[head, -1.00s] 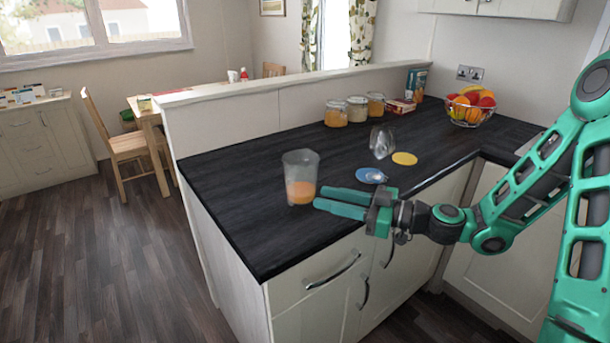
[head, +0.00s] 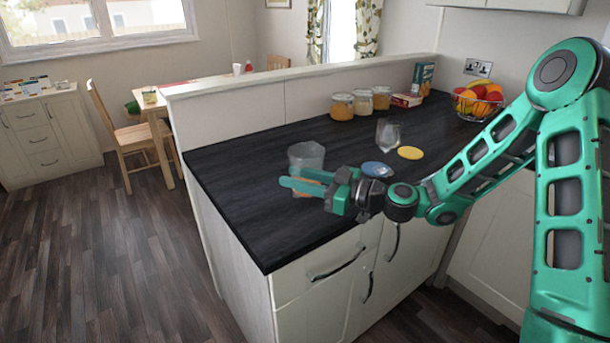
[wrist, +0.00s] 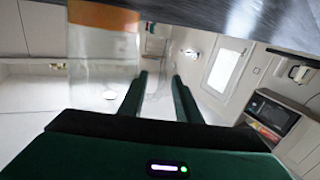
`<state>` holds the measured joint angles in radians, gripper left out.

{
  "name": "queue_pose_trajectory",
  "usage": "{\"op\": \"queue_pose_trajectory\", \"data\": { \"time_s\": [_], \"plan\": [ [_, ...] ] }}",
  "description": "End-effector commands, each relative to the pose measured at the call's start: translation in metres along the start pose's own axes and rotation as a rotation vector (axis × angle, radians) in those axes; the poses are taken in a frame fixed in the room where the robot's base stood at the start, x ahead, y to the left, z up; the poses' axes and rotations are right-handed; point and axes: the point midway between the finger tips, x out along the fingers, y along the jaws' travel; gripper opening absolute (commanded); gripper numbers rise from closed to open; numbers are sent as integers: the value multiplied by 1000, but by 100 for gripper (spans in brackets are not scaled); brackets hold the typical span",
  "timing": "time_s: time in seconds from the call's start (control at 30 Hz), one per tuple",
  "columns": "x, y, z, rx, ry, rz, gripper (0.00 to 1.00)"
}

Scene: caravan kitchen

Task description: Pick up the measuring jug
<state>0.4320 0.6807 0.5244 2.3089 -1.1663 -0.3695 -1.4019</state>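The measuring jug (head: 306,155) is a clear, upright vessel with orange contents low inside, near the counter's front left. In the wrist view the jug (wrist: 103,60) is upside down in the picture, at upper left, with its orange part at the top. My gripper (head: 297,188) is in front of the jug in the head view, its fingers crossing and partly hiding the jug's lower part. In the wrist view my gripper (wrist: 158,85) has its two fingers apart. The jug shows mostly left of the left finger, not centred between the fingers. I cannot tell whether they touch.
Behind my gripper on the dark counter (head: 245,190) lie a blue disc (head: 377,169) and a yellow disc (head: 410,153), with a clear glass (head: 388,134) near them. Jars (head: 342,106) and a fruit bowl (head: 478,103) stand further back. The counter's left part is clear.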

Motion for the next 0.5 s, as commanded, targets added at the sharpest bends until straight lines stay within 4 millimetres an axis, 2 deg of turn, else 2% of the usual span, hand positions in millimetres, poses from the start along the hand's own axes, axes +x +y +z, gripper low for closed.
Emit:
{"op": "queue_pose_trajectory", "data": {
  "time_s": [0.23, 0.27, 0.37, 0.5],
  "plan": [
    [4, 0, 0, -1, 0, 1, 30],
    [4, 0, 0, -1, 0, 1, 26],
    [4, 0, 0, -1, 0, 1, 2],
    [4, 0, -1, -1, 1, 1, 0]
  ]
}}
